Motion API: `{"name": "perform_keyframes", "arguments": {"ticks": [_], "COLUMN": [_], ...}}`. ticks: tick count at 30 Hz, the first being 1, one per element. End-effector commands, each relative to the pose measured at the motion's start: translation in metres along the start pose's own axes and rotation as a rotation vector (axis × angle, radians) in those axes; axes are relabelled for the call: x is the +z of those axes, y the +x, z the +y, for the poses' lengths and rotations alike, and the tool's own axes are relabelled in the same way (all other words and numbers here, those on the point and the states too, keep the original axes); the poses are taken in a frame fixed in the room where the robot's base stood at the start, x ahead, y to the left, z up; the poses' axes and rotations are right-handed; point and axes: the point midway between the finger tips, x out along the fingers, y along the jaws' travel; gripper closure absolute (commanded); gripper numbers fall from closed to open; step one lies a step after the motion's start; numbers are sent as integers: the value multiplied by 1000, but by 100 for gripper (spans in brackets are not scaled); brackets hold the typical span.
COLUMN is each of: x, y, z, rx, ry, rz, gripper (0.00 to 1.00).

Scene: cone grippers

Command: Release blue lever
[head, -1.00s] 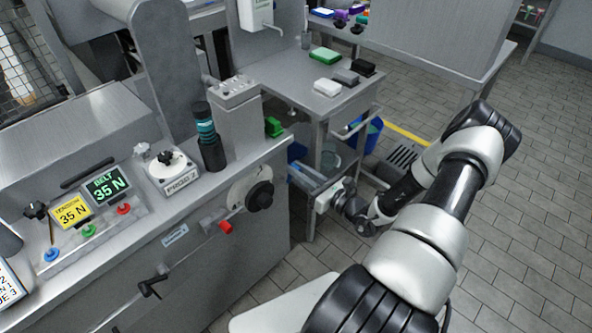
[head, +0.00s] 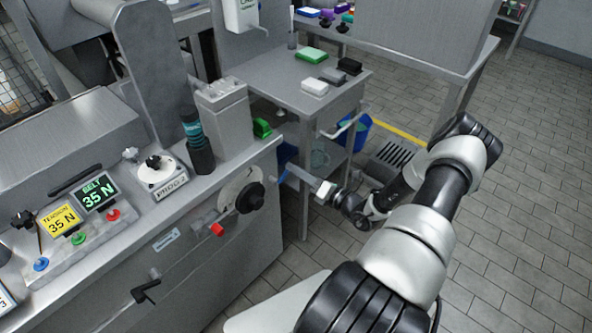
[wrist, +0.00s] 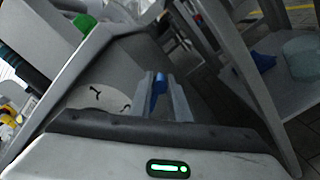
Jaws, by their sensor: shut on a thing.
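A blue lever (wrist: 159,87) stands between my fingertips in the wrist view. In the head view only a small blue piece (head: 283,175) shows beside the right end of the machine. My gripper (wrist: 163,86) is shut on it, with one finger on each side. In the head view my gripper (head: 290,172) reaches left from my arm toward the machine's end. The lever's base is hidden behind the fingers and the machine.
The grey machine (head: 215,270) fills the left, with a white dial with black knob (head: 241,190) and a red-ended handle (head: 217,229) on its front. A steel table (head: 270,78) stands behind. Open tiled floor (head: 520,240) lies to the right.

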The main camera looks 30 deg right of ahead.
Motion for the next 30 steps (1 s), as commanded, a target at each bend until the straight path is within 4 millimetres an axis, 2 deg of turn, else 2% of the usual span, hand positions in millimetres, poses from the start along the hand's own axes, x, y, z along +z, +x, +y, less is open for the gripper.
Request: {"name": "perform_keyframes", "arguments": {"ticks": [18, 19, 21, 22, 30], "x": [-2, -2, -2, -2, -1], "y": [-1, -1, -1, -1, -1], "z": [-4, -4, -4, -4, -3], "rx": [-4, -4, -4, -3, -1], "ry": [41, 41, 41, 40, 39], "rz": [2, 2, 2, 2, 1], "gripper": [100, 78, 67, 64, 64]}}
